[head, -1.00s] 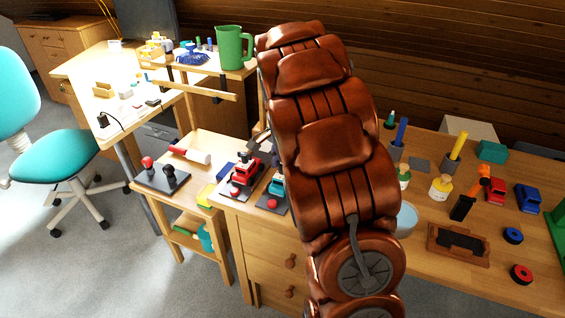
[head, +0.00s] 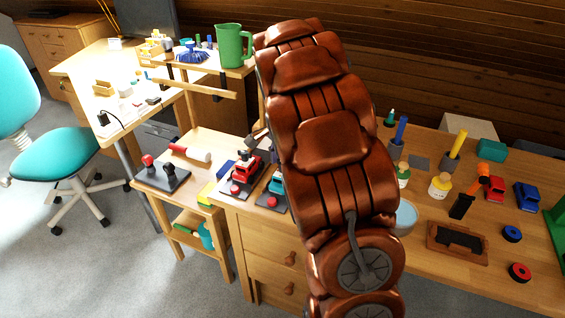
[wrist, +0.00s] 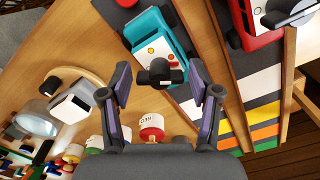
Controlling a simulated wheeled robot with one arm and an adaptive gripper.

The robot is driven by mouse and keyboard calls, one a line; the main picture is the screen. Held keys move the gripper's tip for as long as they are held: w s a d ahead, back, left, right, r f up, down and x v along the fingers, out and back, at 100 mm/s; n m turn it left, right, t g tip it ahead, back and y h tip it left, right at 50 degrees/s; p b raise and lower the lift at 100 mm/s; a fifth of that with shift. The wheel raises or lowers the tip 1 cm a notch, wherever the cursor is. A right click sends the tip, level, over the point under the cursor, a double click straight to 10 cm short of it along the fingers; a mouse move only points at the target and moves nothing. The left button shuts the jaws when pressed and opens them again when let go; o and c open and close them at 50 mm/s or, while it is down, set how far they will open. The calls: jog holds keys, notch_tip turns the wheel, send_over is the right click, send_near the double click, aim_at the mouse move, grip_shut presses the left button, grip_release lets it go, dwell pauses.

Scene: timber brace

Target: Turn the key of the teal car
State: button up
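The teal car (wrist: 153,40) is at the upper middle of the wrist view, on a dark board. A black key with a wide grip (wrist: 160,73) stands at its near end. My gripper (wrist: 159,78) is open, with one finger on each side of the key and visible gaps between. In the head view, the teal car (head: 277,183) is partly hidden behind my brown arm. My fingers are not clear there.
A red car (head: 246,169) with a red button stands left of the teal one, on its own dark board. A green jug (head: 233,46) stands on the shelf behind. Bottles and toy cars fill the right bench.

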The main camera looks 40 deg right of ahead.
jog(key=shift+o, duration=0.5)
jog(key=shift+r, duration=0.1)
notch_tip(320, 180, up, 12)
dwell(0.4)
jog(key=shift+c, duration=0.4)
